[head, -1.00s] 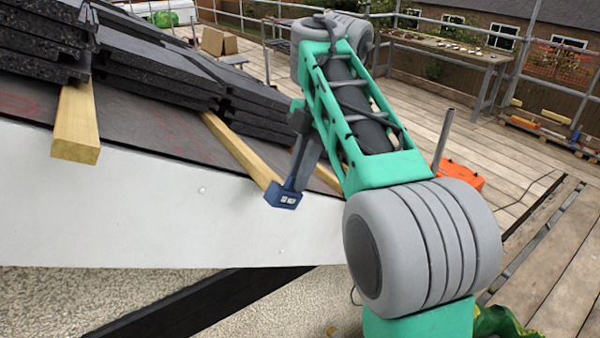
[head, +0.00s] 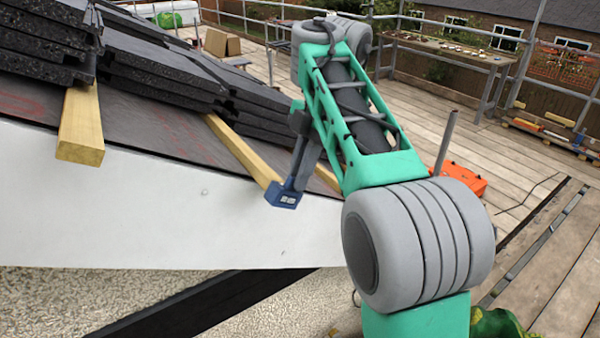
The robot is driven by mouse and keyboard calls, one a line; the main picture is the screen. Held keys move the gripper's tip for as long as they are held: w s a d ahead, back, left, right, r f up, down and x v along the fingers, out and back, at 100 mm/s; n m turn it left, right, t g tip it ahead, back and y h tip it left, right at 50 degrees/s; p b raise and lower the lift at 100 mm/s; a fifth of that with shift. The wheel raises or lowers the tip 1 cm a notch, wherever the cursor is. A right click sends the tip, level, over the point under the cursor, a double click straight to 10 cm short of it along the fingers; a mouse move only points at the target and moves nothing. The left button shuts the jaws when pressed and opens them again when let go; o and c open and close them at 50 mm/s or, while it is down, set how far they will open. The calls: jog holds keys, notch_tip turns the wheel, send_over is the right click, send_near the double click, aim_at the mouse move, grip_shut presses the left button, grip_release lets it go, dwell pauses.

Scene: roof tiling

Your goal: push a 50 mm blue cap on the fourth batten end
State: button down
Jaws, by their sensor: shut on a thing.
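A blue cap (head: 283,196) with a small pale label sits at the lower end of a wooden batten (head: 241,152) near the middle of the view. My gripper (head: 294,184) is shut on the cap, its grey fingers coming down from the upper right. The cap meets the batten end; how far it is pushed on I cannot tell. Another batten (head: 81,125) at the left has a bare end that sticks out past the roof edge. A short piece of a further batten (head: 327,178) shows behind my arm, its end hidden.
Dark tiles (head: 160,66) lie stacked up the slope at the upper left. A white verge board (head: 130,215) runs below the battens. An orange case (head: 463,179) is on the scaffold boards, a workbench (head: 440,48) behind. A metal post (head: 444,142) stands right of my arm.

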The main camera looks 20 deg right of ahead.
jog(key=c, duration=1.4)
grip_release()
jog(key=shift+r, duration=0.1)
jog(key=d+r+p, duration=0.1)
jog(key=r+p, duration=0.1)
jog(key=p, duration=0.1)
jog(key=w+d+r+p, duration=0.1)
jog(key=d+r+p, duration=0.1)
jog(key=p, duration=0.1)
jog(key=shift+d+r, duration=0.2)
jog(key=shift+r, duration=0.15)
